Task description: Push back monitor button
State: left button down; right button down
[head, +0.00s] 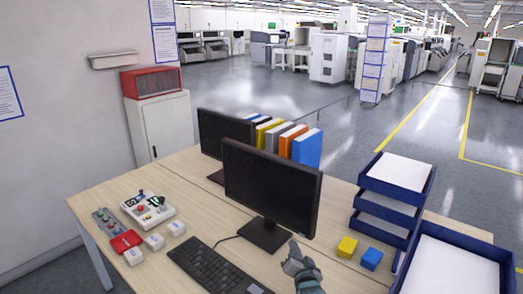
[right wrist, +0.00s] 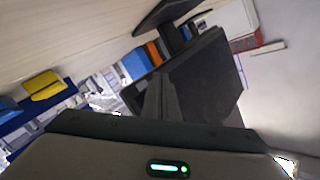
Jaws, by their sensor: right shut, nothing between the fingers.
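Two black monitors stand on the wooden desk (head: 155,230). The front monitor (head: 270,187) is nearer and stands on a black base; it also shows large and dark in the right wrist view (right wrist: 205,85). The back monitor (head: 224,136) is farther left, partly hidden by the front one. No button can be made out on either. My right gripper (head: 293,246) is shut and empty, just right of the front monitor's base and below its screen. Its closed fingers (right wrist: 160,92) show against the monitor in the right wrist view. My left gripper is not in view.
A keyboard (head: 212,268) lies before the front monitor. A yellow block (head: 347,247) and a blue block (head: 371,259) sit right of my gripper, beside blue paper trays (head: 384,211). Folders (head: 307,149) stand behind the monitors. A control box (head: 148,210) and small boxes are at left.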

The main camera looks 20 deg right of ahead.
jog(key=s+a, duration=0.1)
jog(key=s+a+p, duration=0.1)
jog(key=a, duration=0.1)
jog(key=shift+a, duration=0.15)
dwell(0.5)
